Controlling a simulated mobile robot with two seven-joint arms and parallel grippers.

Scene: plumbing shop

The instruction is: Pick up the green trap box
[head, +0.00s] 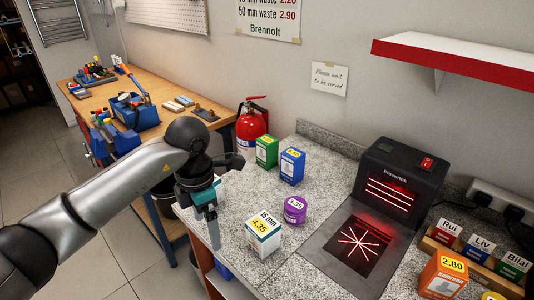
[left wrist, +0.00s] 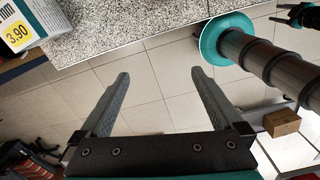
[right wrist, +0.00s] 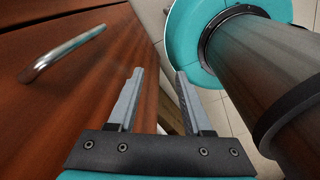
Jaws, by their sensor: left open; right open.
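The green trap box (head: 266,151) stands upright on the speckled counter in the head view, beside the fire extinguisher and left of a blue box (head: 292,166). My left gripper (head: 213,241) points down at the counter's left edge, nearer to me than the green box and apart from it. In the left wrist view the left gripper (left wrist: 160,73) is open and empty above the floor. A box corner (left wrist: 18,25) marked 3.90 shows there; I cannot tell which box it is. My right gripper (right wrist: 160,72) is open and empty beside a reddish wooden front with a metal handle.
A white 15 mm box (head: 263,235) and a purple tub (head: 295,209) stand on the counter near the left gripper. A black scanner (head: 398,182) stands to the right. The red extinguisher (head: 251,125) is behind the green box. A red-edged shelf (head: 460,60) overhangs at right.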

